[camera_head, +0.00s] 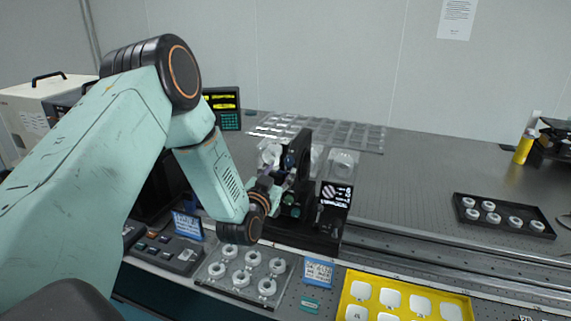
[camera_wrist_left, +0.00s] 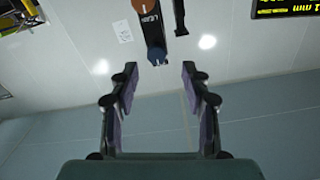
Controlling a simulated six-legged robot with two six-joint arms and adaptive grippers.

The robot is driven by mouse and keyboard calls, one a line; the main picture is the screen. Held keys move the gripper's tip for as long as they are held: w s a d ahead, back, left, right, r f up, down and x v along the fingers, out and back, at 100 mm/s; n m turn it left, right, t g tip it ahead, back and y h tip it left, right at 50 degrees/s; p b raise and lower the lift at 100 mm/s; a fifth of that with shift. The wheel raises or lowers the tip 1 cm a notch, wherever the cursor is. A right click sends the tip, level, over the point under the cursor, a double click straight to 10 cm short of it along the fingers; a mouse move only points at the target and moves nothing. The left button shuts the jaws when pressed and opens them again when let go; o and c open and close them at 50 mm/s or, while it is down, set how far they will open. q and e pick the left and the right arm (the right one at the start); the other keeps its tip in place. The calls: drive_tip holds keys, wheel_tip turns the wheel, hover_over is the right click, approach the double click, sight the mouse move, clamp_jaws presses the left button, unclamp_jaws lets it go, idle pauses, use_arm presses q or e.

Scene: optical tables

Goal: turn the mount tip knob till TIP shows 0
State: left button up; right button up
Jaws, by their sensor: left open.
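The black optical mount (camera_head: 303,150) stands upright on the table in the head view. My left gripper (camera_head: 283,178) is beside its left side, partly merged with it in that view. In the left wrist view my left gripper (camera_wrist_left: 160,83) is open and empty. A black bar with white lettering (camera_wrist_left: 151,28) shows ahead of it, with a blue knob (camera_wrist_left: 157,57) at its near end and an orange-brown knob (camera_wrist_left: 142,4) at the top edge. The blue knob lies just beyond the fingertips in the picture, not between them. I cannot tell which is the tip knob.
A readout with yellow lines (camera_head: 222,98) stands behind my left arm; its TIP value is unreadable. A clear tray of white rings (camera_head: 243,272), a blue label card (camera_head: 318,272) and a yellow tray (camera_head: 405,298) lie in front. A black tray (camera_head: 503,216) is at right.

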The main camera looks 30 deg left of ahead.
sight(289, 163)
use_arm(q)
drive_tip(key=x, duration=0.3)
drive_tip(key=shift+w+d, duration=0.3)
drive_tip(key=shift+w, duration=0.15)
drive_tip(key=shift+w+a+f, duration=0.1)
drive_tip(key=shift+w, duration=0.2)
drive_tip(key=shift+a, duration=0.3)
drive_tip(key=shift+w+d, duration=0.2)
drive_tip(key=shift+d, duration=0.05)
drive_tip(key=c, duration=0.4)
drive_tip(key=shift+s+a, duration=0.1)
drive_tip(key=shift+a, duration=0.1)
drive_tip(key=c, duration=0.4)
drive_tip(key=shift+d, duration=0.1)
clamp_jaws()
